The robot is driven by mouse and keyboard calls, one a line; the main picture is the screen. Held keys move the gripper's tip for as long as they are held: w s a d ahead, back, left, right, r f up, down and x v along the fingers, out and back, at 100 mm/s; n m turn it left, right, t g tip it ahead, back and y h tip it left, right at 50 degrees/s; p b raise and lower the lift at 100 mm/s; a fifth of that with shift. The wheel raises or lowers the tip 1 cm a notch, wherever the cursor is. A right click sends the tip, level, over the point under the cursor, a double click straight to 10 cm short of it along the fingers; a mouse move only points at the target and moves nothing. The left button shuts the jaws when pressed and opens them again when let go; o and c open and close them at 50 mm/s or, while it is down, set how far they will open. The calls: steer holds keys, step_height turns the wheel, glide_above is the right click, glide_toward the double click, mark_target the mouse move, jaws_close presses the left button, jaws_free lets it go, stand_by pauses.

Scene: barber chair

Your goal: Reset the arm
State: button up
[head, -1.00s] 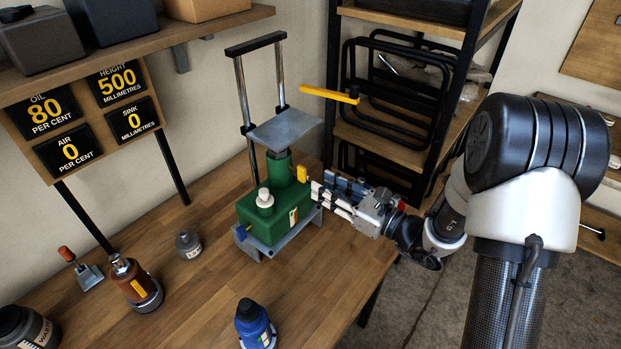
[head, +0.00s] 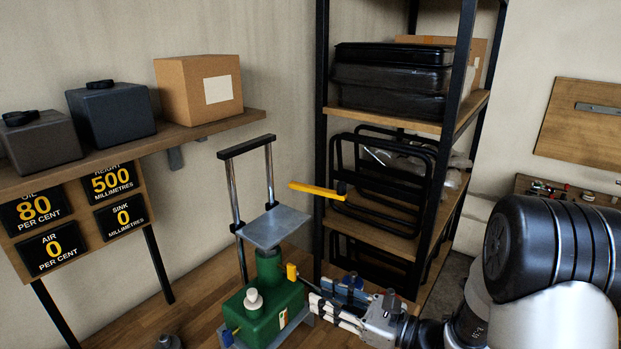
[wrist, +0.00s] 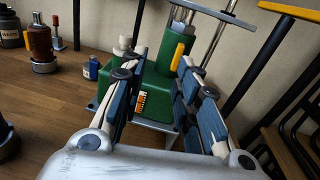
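The green pump unit (head: 262,318) stands on the wooden bench, with a grey plate (head: 272,227) above it and a chrome-post frame (head: 270,180) behind. A yellow tab (head: 291,272) is on its right side. A long yellow lever (head: 316,190) sticks out to the right, higher up. My gripper (head: 318,302) is at the unit's right side, pointing towards the tab. In the wrist view my gripper (wrist: 162,68) has its fingers apart with a gap between them. The yellow tab (wrist: 178,54) shows near the right fingertip; I cannot tell if they touch.
A display board (head: 85,215) reads oil 80, height 500, air 0 and sink 0. A wall shelf (head: 200,130) holds boxes at left. A black rack (head: 325,130) stands close behind my gripper. Bottles, including a brown one (wrist: 40,42), stand on the bench.

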steer(key=s+a+r+n+g+h, duration=0.25)
steer(key=s+n+g, duration=0.25)
steer(key=s+n, duration=0.3)
steer(key=s+a+r+n+g+h, duration=0.2)
steer(key=s+a+n+g, duration=0.3)
steer(key=s, duration=0.6)
steer(key=s+d+r+n+t+h, duration=0.1)
steer(key=s+d+n+t+h, duration=0.1)
steer(key=d+n+h, duration=0.3)
steer(key=s+d+r+n+t+h, duration=0.1)
steer(key=s+d+n+t+h, duration=0.2)
steer(key=d, duration=0.8)
steer(key=s+n+h, duration=0.1)
steer(key=n+h, duration=0.1)
steer(key=n, duration=0.1)
steer(key=shift+s+d+r, duration=0.2)
steer(key=shift+s, duration=0.05)
